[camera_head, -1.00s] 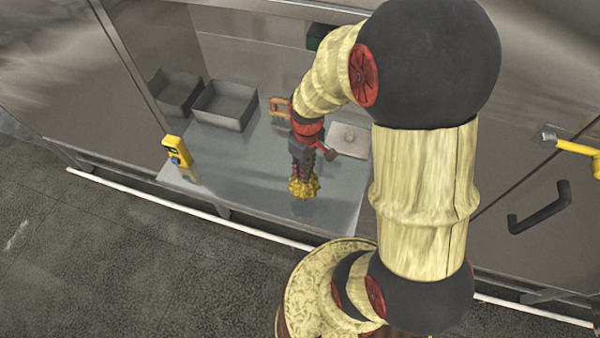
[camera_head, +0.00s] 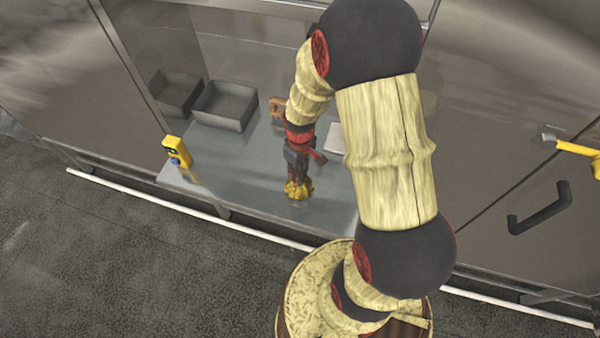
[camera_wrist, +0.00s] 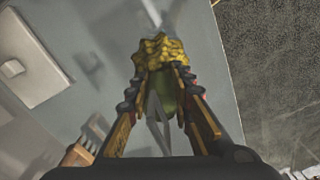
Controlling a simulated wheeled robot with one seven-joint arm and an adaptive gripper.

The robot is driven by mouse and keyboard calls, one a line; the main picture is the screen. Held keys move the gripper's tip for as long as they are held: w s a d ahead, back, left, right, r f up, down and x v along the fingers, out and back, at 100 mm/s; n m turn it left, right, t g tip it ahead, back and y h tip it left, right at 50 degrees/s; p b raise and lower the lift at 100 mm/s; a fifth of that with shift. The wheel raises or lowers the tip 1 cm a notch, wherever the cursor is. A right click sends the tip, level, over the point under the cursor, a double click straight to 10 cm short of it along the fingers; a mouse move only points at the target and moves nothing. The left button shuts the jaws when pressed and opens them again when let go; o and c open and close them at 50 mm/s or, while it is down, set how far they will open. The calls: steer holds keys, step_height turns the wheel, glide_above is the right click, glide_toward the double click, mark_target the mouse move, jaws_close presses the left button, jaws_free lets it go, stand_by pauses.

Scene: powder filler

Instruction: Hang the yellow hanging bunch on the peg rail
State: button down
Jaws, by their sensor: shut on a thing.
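The yellow hanging bunch (camera_head: 299,189) is a lumpy yellow cluster at the lower end of my gripper (camera_head: 297,178), over the front part of the metal worktop. In the wrist view the bunch (camera_wrist: 160,52) shows between the two fingertips of my gripper (camera_wrist: 162,80), with a greenish part behind it. The fingers are shut on it. Whether the bunch touches the worktop I cannot tell. I cannot make out a peg rail in either view.
The metal worktop (camera_head: 240,165) holds a grey bin (camera_head: 225,106) at the back left. A yellow device (camera_head: 177,151) stands at its left front edge. A pale flat plate (camera_wrist: 28,62) and a wooden-looking object (camera_wrist: 82,153) lie nearby. A yellow bar (camera_head: 575,146) is at right.

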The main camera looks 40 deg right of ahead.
steer(key=shift+f, duration=0.3)
steer(key=c, duration=1.7)
jaws_free()
steer(key=shift+r, duration=0.1)
steer(key=shift+o, duration=0.6)
